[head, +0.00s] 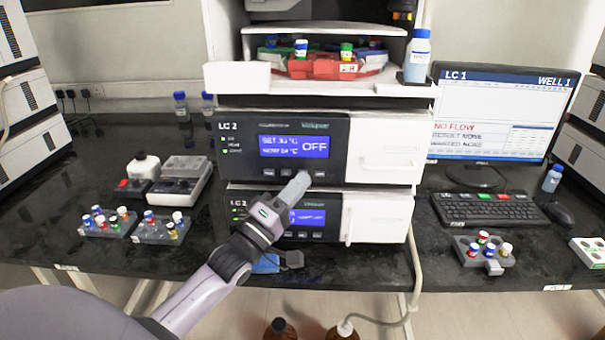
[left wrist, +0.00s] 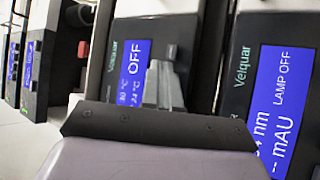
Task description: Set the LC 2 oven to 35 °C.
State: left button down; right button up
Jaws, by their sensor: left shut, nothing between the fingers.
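The LC 2 oven (head: 230,160) is the upper dark-fronted unit in the middle of the head view. Its blue display (head: 292,146) shows a SET line that looks like 30 °C, a NOW line that looks like 24 °C, and OFF. The display also shows sideways in the left wrist view (left wrist: 130,72). A row of small buttons (head: 269,172) runs below it. My left gripper (head: 302,176) is shut and empty, its tips at the button row below the display's right part. The tips hide a button there; I cannot tell whether they touch it. My right gripper is out of view.
A second LC 2 unit (head: 312,235) sits directly below, partly behind my left gripper. A tray with bottles (head: 325,68) is above. A monitor (head: 500,105) and keyboard (head: 490,209) stand right; vial racks (head: 107,222) stand left on the black bench.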

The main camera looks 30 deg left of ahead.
pick_arm(q)
jog(key=shift+w+a, duration=0.15)
jog(key=shift+w, duration=0.1)
dwell(0.6)
jog(key=shift+s+d+p, duration=0.4)
jog(key=shift+s+p, duration=0.1)
jog(key=shift+s, duration=0.2)
jog(key=s+d, duration=0.1)
jog(key=s+p, duration=0.1)
jog(key=s, duration=0.1)
jog(key=s+d+p, duration=0.1)
jog(key=shift+s+d, duration=0.15)
jog(key=shift+d, duration=0.2)
dwell(0.5)
